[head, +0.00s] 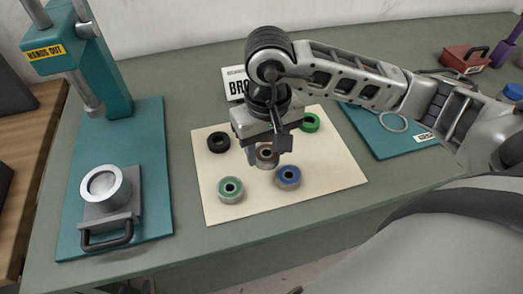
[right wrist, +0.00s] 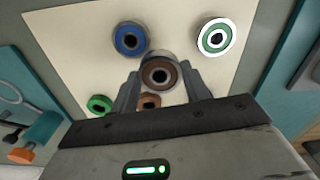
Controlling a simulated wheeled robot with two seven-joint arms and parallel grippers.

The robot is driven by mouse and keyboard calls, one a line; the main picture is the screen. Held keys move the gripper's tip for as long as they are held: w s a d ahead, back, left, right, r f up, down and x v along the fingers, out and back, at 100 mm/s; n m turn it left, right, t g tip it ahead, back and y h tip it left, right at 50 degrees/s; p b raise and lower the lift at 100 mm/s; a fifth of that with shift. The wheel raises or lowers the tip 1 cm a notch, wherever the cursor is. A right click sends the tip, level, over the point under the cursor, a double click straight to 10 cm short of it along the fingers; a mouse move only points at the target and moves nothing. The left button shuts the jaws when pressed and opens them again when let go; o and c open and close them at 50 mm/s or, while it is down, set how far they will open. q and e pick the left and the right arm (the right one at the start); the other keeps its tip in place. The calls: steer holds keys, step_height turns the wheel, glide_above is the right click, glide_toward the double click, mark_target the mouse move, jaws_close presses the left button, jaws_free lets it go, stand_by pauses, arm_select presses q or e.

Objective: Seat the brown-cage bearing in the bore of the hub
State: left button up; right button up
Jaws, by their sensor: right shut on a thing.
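The brown-cage bearing (right wrist: 160,74), a silver ring with a brown face and dark centre hole, is between the fingers of my right gripper (right wrist: 163,92). The bearing also shows in the head view (head: 267,156), over the cream mat, partly covered by the gripper (head: 268,150), which is shut on it. I cannot tell whether it clears the mat. The hub (head: 104,184), a silver cylinder with a round bore facing up, sits on a grey black-handled carrier (head: 108,222) at the left. My left gripper is not in view.
The mat (head: 335,180) also holds a blue bearing (head: 288,177), a silver-green one (head: 231,189), a green one (head: 310,122), a black one (head: 218,142) and another brown ring (right wrist: 149,103). A teal press (head: 95,62) overhangs behind the hub. The bench between mat and press is clear.

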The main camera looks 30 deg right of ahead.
mark_target(263, 146)
steer(key=f, duration=0.1)
steer(key=w+f+b, duration=0.1)
steer(key=f, duration=0.2)
steer(key=shift+w+d+f, duration=0.15)
steer(key=shift+w, duration=0.2)
steer(key=shift+s+f, duration=0.2)
steer(key=shift+f, duration=0.05)
steer(key=shift+f+b, duration=0.25)
steer(key=shift+b, duration=0.35)
steer(key=o, duration=1.1)
steer(key=shift+r, duration=0.1)
steer(key=shift+r+p, duration=0.1)
steer(key=shift+p, duration=0.2)
